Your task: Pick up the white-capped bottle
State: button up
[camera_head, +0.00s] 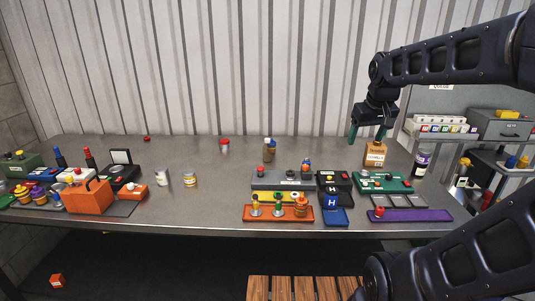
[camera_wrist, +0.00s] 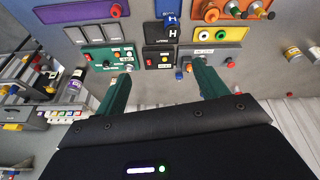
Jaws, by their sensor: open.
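A dark bottle with a pale, whitish cap and a light label (camera_head: 422,164) stands upright near the right end of the table. It also shows in the wrist view (camera_wrist: 75,84), to the left of my fingers. A brown bottle with a pale label (camera_head: 375,155) stands to its left. My gripper (camera_head: 367,134), with two green fingers, is open and empty, above and close to the brown bottle. The fingers show spread apart in the wrist view (camera_wrist: 160,72). The brown bottle cannot be made out there.
A green panel (camera_head: 370,187) and a purple panel (camera_head: 422,215) lie in front of the bottles. Grey, yellow and orange panels (camera_head: 266,212) lie left of them. Small jars (camera_head: 190,180) stand mid-left, with clear table around them. A corrugated wall (camera_head: 220,60) rises behind.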

jog(key=w+a+r+n+g, duration=0.1)
jog(key=w+a+r+n, duration=0.15)
jog(key=w, duration=0.55)
jog(key=w+a+r+n, duration=0.1)
jog(key=w+a, duration=0.2)
jog(key=w, duration=0.4)
jog(key=n+g, duration=0.3)
jog(key=n, duration=0.7)
send_over(267, 145)
jog(key=w, duration=0.1)
notch_tip(267, 145, down, 20)
jog(key=shift+a+f, duration=0.15)
jog(key=shift+w+a+f, duration=0.1)
jog(key=shift+f, duration=0.35)
notch_tip(267, 145, down, 5)
jog(key=shift+r, duration=0.1)
jog(key=shift+w+d+f, duration=0.1)
jog(key=shift+d+f, duration=0.1)
jog(key=shift+f, duration=1.15)
jog(key=shift+w+d+f, duration=0.1)
jog(key=shift+d+f, duration=0.05)
jog(key=shift+f, duration=1.15)
jog(key=c, duration=1.2)
